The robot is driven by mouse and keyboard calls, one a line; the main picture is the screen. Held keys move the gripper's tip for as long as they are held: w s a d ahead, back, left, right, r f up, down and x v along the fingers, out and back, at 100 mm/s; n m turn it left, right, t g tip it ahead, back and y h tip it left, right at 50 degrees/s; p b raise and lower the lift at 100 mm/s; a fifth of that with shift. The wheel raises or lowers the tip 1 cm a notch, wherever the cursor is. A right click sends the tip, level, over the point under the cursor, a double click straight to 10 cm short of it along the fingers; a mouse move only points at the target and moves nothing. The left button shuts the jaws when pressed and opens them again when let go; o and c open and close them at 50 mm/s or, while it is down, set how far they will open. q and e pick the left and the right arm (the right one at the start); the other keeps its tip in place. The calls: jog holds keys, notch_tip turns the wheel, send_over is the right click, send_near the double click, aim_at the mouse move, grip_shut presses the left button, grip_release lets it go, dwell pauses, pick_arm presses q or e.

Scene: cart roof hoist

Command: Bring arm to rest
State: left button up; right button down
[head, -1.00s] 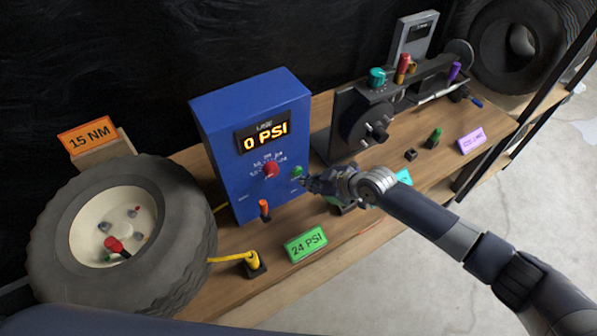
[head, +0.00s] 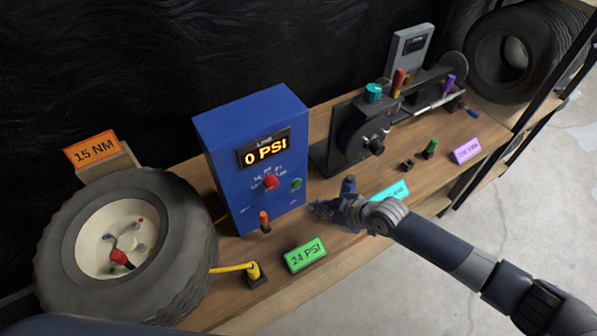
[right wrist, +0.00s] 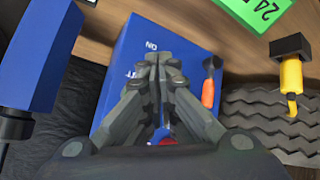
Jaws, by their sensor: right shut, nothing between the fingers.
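My right arm comes in from the right in the head view. Its gripper (head: 322,209) is shut and empty, just in front of the lower right of the blue inflator box (head: 235,175), apart from the green button (head: 296,184). The box display reads 0 PSI, and a red knob (head: 271,183) sits on its face. In the right wrist view the closed fingers (right wrist: 160,62) stand in front of the blue box (right wrist: 128,48), with nothing between them. My left gripper is not in view.
A wheel (head: 180,245) stands at the left. A green 24 PSI card (head: 305,255), an orange-handled tool (head: 264,221) and a yellow hose end (head: 253,271) are near the bench front. A black machine (head: 362,135) stands behind my gripper. Bare floor (head: 480,235) lies at the right.

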jog(key=s+a+r+m, duration=0.2)
jog(key=s, duration=0.3)
jog(key=s+a+r+m, duration=0.1)
jog(key=s+a+r, duration=0.1)
jog(key=s, duration=0.4)
jog(key=s+d+r+m+g+h, duration=0.1)
jog(key=s+d+m+h, duration=0.5)
jog(key=d, duration=0.5)
jog(key=s+d+r+m+g+h, duration=0.1)
jog(key=s+d+m, duration=0.3)
jog(key=s+d, duration=0.55)
notch_tip(320, 180, down, 28)
jog(key=d+g+b, duration=0.1)
jog(key=d+b, duration=0.1)
jog(key=b, duration=0.1)
jog(key=s+d+f+g+b, duration=0.1)
jog(key=s+d+f+b, duration=0.1)
jog(key=s+f, duration=1.5)
notch_tip(320, 180, down, 3)
jog(key=shift+s+d+r+n+g+h, duration=0.1)
jog(key=shift+s+d+n+g+h, duration=0.2)
jog(key=shift+d, duration=0.15)
